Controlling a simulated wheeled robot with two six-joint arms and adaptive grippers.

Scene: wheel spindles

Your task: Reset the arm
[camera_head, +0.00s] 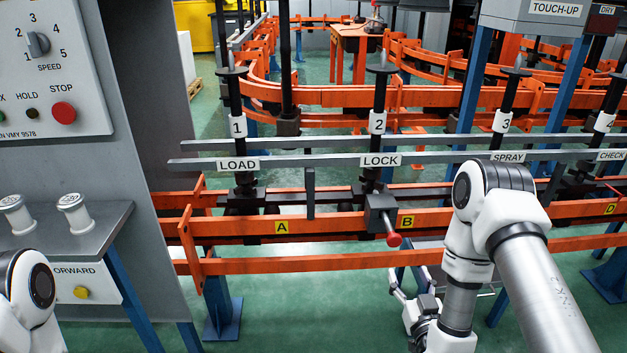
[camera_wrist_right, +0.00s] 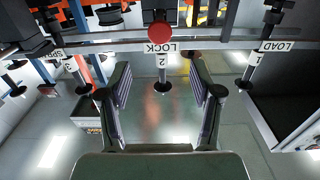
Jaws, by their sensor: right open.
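My right arm comes in from the right in the head view, bent at the elbow, with its lower links hanging down in front of the orange rail. My right gripper (camera_head: 410,292) is low, below the red-knobbed lever (camera_head: 392,238) at the LOCK station. In the wrist view the right gripper (camera_wrist_right: 162,92) is open, with nothing between its two fingers. The red knob (camera_wrist_right: 158,31) shows beyond the fingertips, apart from them. My left arm shows only as a link at the lower left; its gripper is out of view.
Numbered spindles 1 (camera_head: 237,125), 2 (camera_head: 378,122) and 3 (camera_head: 506,122) stand along the orange rail (camera_head: 340,222). A grey control panel (camera_head: 50,70) and a shelf (camera_head: 105,222) with two white spools are at the left. Green floor is open below the rail.

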